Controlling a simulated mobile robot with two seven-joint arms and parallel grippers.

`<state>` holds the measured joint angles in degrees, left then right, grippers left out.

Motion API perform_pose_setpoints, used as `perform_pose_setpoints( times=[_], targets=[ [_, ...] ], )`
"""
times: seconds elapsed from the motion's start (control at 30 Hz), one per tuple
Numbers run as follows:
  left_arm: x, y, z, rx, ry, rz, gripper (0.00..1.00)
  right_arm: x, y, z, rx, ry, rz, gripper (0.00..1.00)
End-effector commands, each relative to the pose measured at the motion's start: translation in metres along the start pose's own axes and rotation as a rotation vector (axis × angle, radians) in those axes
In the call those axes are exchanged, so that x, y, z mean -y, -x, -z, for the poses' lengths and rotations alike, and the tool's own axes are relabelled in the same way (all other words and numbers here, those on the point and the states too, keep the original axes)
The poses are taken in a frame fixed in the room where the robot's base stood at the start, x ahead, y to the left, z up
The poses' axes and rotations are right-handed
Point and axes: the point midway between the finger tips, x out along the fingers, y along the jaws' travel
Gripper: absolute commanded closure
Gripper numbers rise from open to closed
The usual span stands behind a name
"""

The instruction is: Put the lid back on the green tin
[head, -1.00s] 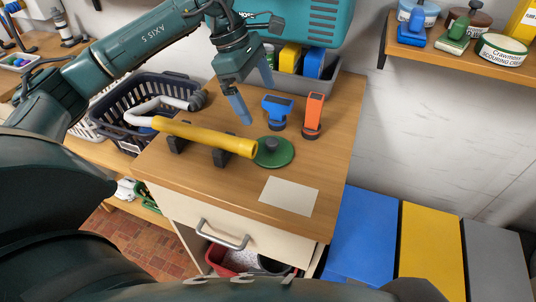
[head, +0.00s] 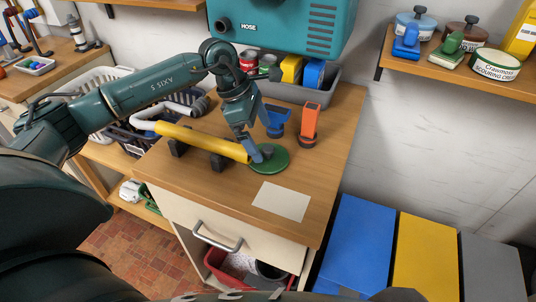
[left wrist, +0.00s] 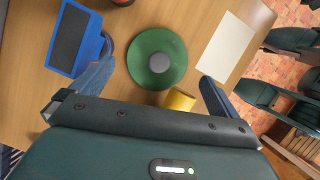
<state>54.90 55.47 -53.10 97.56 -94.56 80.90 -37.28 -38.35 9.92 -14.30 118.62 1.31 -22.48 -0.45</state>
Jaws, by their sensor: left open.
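The green round lid (head: 268,159) with a grey knob lies flat on the wooden worktop. It also shows in the left wrist view (left wrist: 157,45). The green-labelled tin (head: 494,66), with no knob on top, stands on the upper right shelf. My left gripper (head: 257,152) is open and empty, low over the lid by its knob. In the left wrist view its two fingers (left wrist: 157,76) are spread apart, with the lid showing between and beyond them. Whether a finger touches the lid I cannot tell. My right gripper is not in view.
A yellow tube (head: 200,141) on dark supports ends close beside the lid. A blue tool (head: 276,118) and an orange one (head: 309,124) stand behind it. A pale card (head: 282,201) lies in front. Blue (head: 407,42) and green-topped (head: 446,50) brushes stand near the tin.

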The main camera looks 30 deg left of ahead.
Motion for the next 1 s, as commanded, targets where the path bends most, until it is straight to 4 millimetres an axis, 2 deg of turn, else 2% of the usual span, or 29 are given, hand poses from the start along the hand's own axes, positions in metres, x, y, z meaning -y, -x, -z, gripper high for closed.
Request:
perform_pose_setpoints(
  times=[0.23,0.4,0.7,1.0],
  targets=[
    [-0.001,-0.027,0.002,-0.002,0.0,0.003,0.0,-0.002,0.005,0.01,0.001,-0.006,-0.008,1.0],
    [-0.001,-0.049,0.003,-0.001,-0.001,0.001,0.0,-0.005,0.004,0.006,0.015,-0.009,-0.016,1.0],
    [-0.001,-0.054,0.004,0.0,-0.001,0.0,0.01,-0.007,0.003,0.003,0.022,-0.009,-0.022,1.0],
    [-0.002,-0.053,0.004,0.0,-0.001,-0.001,0.25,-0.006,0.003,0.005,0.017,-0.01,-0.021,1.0]
  ],
)
